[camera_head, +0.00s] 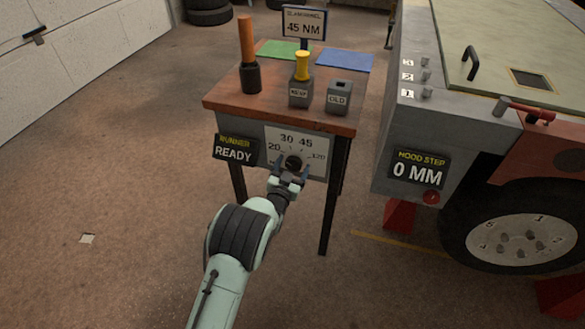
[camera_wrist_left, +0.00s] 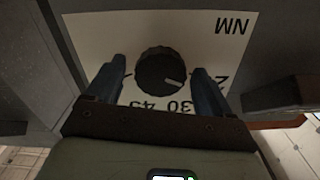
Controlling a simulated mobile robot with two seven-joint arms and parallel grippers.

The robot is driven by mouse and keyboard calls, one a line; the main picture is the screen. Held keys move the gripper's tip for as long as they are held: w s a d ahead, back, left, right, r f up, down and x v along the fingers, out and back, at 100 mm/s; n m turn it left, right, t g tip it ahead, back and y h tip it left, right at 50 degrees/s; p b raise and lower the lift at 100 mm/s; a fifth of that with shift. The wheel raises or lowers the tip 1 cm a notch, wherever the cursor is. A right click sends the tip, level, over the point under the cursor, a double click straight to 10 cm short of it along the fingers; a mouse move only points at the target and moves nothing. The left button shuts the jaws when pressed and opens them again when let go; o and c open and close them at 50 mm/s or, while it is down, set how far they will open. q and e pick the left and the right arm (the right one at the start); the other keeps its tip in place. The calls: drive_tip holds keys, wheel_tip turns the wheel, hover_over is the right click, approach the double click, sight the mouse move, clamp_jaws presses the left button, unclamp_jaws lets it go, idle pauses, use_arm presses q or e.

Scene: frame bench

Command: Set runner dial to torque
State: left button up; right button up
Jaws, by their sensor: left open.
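The runner dial (camera_head: 293,162) is a black ribbed knob on a white scale plate (camera_head: 311,138) at the bench front, marked 20, 30, 45, 120 and NM. It shows upside down in the left wrist view (camera_wrist_left: 160,69). There, its white pointer mark faces lower right, roughly between 30 and the partly hidden 20. My left gripper (camera_head: 289,175) is open in front of the dial. In the wrist view, its blue fingers (camera_wrist_left: 159,75) stand on either side of the knob, with a gap showing on each side. My right gripper is out of view.
A torque sign (camera_head: 304,24) on the bench reads 45 NM. The runner display (camera_head: 235,149) reads READY. An orange-handled tool (camera_head: 248,55) and two grey sockets blocks, NEW (camera_head: 300,94) and OLD (camera_head: 338,98), stand on the bench top (camera_head: 270,115). A vehicle (camera_head: 440,130) stands right.

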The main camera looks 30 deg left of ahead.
use_arm(q)
drive_tip(key=c, duration=1.1)
drive_tip(key=shift+o, duration=0.2)
drive_tip(key=m+p, duration=0.1)
drive_tip(key=m, duration=0.5)
drive_tip(key=shift+m, duration=0.3)
drive_tip(key=m+p, duration=0.1)
drive_tip(key=m, duration=0.5)
drive_tip(key=shift+m+p, duration=0.3)
drive_tip(key=shift+m, duration=2.2)
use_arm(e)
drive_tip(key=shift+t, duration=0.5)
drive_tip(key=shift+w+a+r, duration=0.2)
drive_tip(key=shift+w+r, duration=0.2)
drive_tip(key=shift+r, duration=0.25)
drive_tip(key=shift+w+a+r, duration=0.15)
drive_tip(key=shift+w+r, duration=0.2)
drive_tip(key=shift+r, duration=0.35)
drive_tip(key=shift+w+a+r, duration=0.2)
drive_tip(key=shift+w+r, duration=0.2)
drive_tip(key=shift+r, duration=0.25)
use_arm(q)
drive_tip(key=shift+f, duration=0.1)
